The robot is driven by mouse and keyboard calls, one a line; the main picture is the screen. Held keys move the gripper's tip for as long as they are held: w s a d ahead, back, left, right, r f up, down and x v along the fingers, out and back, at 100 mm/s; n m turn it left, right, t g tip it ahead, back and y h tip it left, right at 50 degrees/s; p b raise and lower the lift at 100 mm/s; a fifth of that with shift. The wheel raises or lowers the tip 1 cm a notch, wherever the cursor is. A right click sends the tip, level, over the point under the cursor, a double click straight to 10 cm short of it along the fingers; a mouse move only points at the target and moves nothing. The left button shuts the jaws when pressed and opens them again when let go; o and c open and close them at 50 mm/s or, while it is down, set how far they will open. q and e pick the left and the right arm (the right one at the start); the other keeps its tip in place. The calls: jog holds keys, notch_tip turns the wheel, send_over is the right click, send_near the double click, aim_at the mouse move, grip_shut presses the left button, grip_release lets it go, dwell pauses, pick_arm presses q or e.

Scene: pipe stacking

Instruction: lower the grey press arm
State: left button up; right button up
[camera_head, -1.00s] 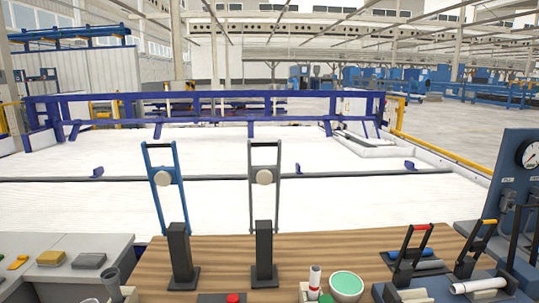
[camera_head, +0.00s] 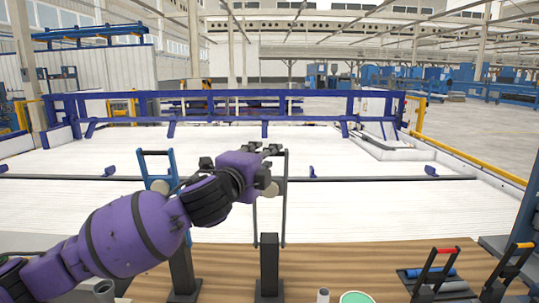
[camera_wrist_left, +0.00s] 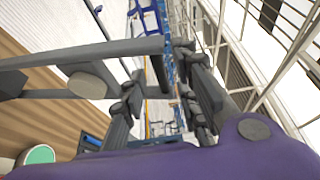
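The grey press arm (camera_head: 284,200) stands upright as a tall frame on its dark post (camera_head: 269,265), with a pale round disc. Its top is partly hidden by my left gripper (camera_head: 268,150), which is level with the top bar. In the left wrist view, the grey press arm (camera_wrist_left: 90,53) reaches in from the left, its disc (camera_wrist_left: 85,88) between its side bars. My left gripper (camera_wrist_left: 165,90) has its fingers apart there, with the handle end at or between them. Contact cannot be told. My right gripper is not in view.
A blue press arm (camera_head: 157,154) stands upright to the left, partly behind my left arm. Levers with red (camera_head: 446,250) and yellow (camera_head: 525,245) grips stand at the right. A green-topped round container (camera_head: 355,298) is at the front edge. The wooden tabletop (camera_head: 345,262) is clear between.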

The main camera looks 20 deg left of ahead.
pick_arm(q)
jog(key=shift+w+d, duration=0.15)
jog(key=shift+w, duration=0.6)
jog(key=shift+w+d, duration=0.1)
jog(key=shift+w, duration=0.6)
grip_shut()
jog(key=shift+f, duration=0.1)
jog(key=shift+f, duration=0.1)
